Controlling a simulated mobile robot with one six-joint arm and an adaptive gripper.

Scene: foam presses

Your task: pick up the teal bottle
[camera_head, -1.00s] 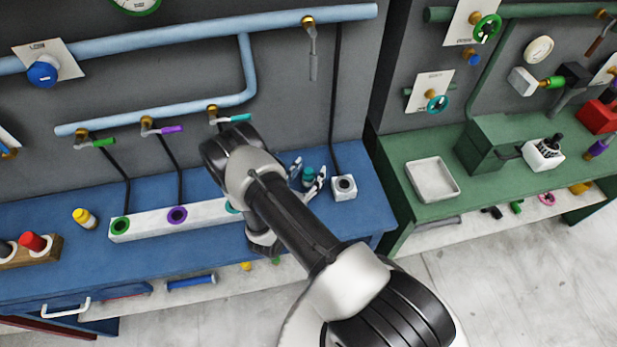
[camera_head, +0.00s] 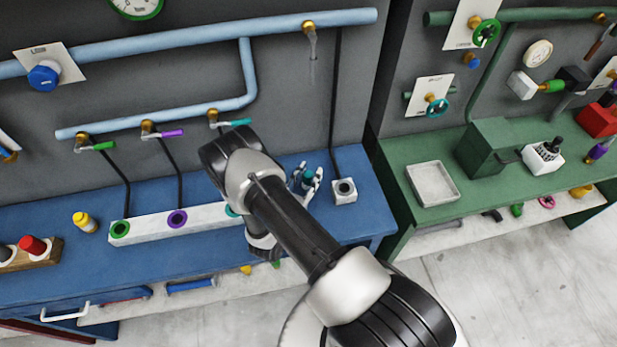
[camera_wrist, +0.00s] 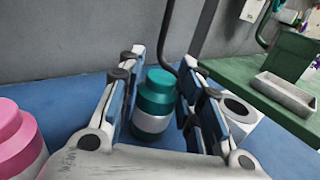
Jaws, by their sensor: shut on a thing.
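The teal bottle (camera_wrist: 156,94), with a teal cap and a pale band round its lower part, stands upright between my gripper's fingers in the wrist view. In the head view the bottle (camera_head: 308,177) shows as a small teal shape at the end of my arm, over the blue bench (camera_head: 360,215). My gripper (camera_head: 305,180) is shut on the bottle, and its fingers (camera_wrist: 160,100) lie along both sides of it in the wrist view. The bottle's base is partly hidden by my gripper, so I cannot tell whether it touches the bench.
A white block with a dark round hole (camera_head: 344,190) is just right of my gripper. A pink bottle (camera_wrist: 15,140) is at the wrist view's left edge. A long white holder (camera_head: 150,228) and a yellow bottle (camera_head: 85,221) are further left. A grey tray (camera_head: 433,184) sits on the green bench.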

